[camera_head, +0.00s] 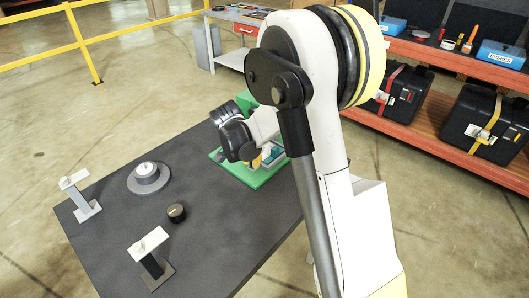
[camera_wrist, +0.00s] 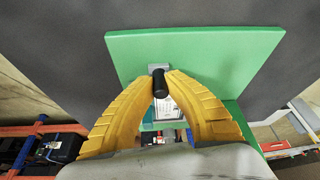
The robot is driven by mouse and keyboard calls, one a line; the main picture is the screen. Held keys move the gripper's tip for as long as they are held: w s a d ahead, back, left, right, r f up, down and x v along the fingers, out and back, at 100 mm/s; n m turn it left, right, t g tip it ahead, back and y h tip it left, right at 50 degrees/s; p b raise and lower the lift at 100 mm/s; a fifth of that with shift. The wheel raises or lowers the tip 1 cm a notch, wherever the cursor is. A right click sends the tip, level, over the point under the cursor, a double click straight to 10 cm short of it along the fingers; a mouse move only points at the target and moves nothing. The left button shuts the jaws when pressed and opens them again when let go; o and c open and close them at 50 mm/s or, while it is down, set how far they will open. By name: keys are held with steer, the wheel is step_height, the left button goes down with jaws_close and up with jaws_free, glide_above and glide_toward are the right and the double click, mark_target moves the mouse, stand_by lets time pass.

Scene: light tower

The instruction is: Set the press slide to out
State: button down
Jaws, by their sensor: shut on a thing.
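The press stands on a green base plate (camera_head: 247,176) on the dark table, mostly hidden behind my arm in the head view. In the wrist view the green plate (camera_wrist: 215,50) fills the upper middle. A black handle (camera_wrist: 160,84) on a small grey block (camera_wrist: 158,67), seemingly the press slide's, sits between my yellow fingers. My gripper (camera_wrist: 161,76) is shut on this handle. In the head view my fingers are mostly hidden by my wrist. I cannot tell the slide's position.
The dark table (camera_head: 110,235) also carries a round grey and white part (camera_head: 148,176), a black knob (camera_head: 177,212) and two stands with pale tops (camera_head: 150,260) (camera_head: 82,200). A shelf (camera_head: 440,133) with black cases is at right. A yellow railing (camera_head: 82,45) is behind.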

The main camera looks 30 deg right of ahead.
steer(key=a, duration=0.2)
steer(key=s+a, duration=0.1)
steer(key=a, duration=0.1)
steer(key=s+a, duration=0.1)
steer(key=a, duration=0.1)
steer(key=shift+s+a, duration=0.2)
steer(key=shift+a, duration=0.1)
steer(key=c, duration=1.4)
jaws_free()
steer(key=shift+o, duration=0.2)
steer(key=v, duration=1.2)
